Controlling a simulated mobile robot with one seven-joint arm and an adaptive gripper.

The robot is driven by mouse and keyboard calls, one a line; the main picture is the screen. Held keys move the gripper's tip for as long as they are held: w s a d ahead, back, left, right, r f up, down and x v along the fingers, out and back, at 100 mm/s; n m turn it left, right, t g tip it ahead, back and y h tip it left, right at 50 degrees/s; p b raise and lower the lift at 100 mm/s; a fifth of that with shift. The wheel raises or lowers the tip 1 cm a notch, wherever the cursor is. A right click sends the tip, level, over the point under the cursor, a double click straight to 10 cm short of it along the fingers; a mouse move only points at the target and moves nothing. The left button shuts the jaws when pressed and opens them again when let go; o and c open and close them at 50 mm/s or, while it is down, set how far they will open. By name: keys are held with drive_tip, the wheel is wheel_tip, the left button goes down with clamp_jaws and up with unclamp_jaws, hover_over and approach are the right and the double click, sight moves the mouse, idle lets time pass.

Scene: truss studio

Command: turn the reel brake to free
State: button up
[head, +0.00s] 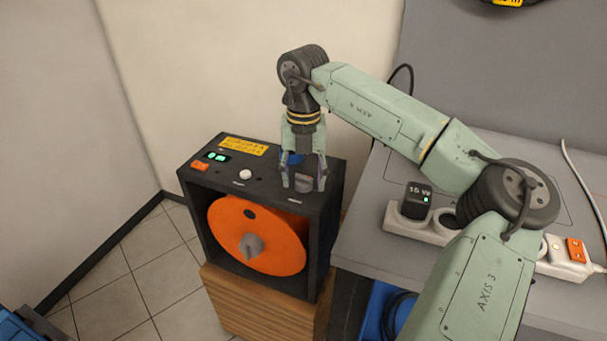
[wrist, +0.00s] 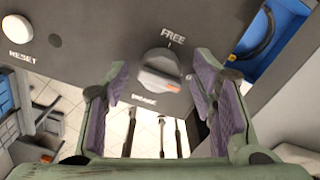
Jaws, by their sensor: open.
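The reel brake is a grey knob (head: 303,183) on the top right of a black box (head: 328,225). In the wrist view the knob (wrist: 160,62) has a pale grip bar with an orange mark, below the printed word FREE. Another label lies below the knob and is hard to read. I cannot tell for sure which label the knob points to. My gripper (head: 304,189) points down over the knob, fingers open on either side of it. In the wrist view the gripper (wrist: 161,80) shows gaps between both fingers and the knob.
The box holds an orange reel (head: 240,222). A white RESET button (head: 245,174) and an orange switch (head: 200,166) share its top. To the right, a grey table (head: 360,235) carries a white power strip (head: 390,220) with a black 15 W plug (head: 416,200).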

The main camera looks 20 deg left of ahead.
drive_tip(key=c, duration=1.1)
drive_tip(key=shift+c, duration=0.2)
drive_tip(key=shift+n, duration=0.3)
drive_tip(key=n+b, duration=0.1)
drive_tip(key=n, duration=0.7)
drive_tip(key=shift+b, duration=0.3)
drive_tip(key=n, duration=0.9)
